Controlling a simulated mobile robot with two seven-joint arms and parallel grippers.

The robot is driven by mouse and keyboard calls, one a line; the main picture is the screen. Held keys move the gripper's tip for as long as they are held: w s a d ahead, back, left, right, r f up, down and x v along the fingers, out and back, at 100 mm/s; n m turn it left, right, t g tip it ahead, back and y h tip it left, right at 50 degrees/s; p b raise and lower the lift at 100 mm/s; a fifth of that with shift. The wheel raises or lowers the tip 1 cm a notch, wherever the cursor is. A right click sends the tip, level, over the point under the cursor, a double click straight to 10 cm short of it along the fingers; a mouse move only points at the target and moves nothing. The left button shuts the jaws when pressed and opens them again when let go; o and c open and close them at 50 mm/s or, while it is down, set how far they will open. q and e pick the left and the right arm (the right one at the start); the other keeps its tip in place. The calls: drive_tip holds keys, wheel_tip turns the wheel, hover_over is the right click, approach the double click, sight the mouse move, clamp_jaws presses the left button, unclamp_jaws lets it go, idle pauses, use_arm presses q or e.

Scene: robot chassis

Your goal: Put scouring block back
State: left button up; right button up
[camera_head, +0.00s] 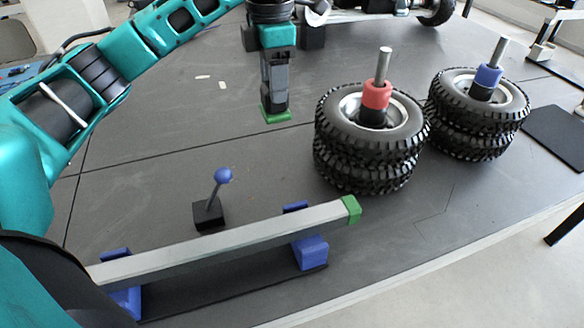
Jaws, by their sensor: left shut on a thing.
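My left gripper (274,98) points straight down over the dark table, near the middle of the view. It is shut on a small green block (277,115), which I take to be the scouring block. The block is at the fingertips, and its upper part is hidden by them. I cannot tell whether the block touches the table. My right gripper is not in view.
Two stacks of black tyres on posts, one with a red collar (376,95) and one with a blue collar (488,76), stand to the right. A grey bar (230,240) with a green end lies on blue supports in front. A blue-knobbed lever (222,177) stands behind it.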

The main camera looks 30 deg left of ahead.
sight(278, 110)
use_arm(q)
drive_tip(key=shift+w, duration=0.35)
drive_tip(key=shift+w+d+f, duration=0.1)
drive_tip(key=shift+w+f, duration=0.05)
drive_tip(key=shift+f, duration=0.2)
drive_tip(key=f+b, duration=0.2)
drive_tip(key=f, duration=0.4)
drive_tip(key=shift+s, duration=0.2)
drive_tip(key=shift+w+f+b, duration=0.15)
drive_tip(key=shift+f+b, duration=0.45)
drive_tip(key=shift+f, duration=5.95)
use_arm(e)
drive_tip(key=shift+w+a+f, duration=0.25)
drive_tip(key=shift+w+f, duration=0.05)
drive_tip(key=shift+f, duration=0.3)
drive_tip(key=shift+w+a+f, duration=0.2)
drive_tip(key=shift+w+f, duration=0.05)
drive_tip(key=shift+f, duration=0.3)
use_arm(q)
drive_tip(key=shift+f, duration=0.1)
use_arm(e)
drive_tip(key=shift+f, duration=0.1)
use_arm(q)
drive_tip(key=o, duration=0.9)
drive_tip(key=shift+o, duration=0.2)
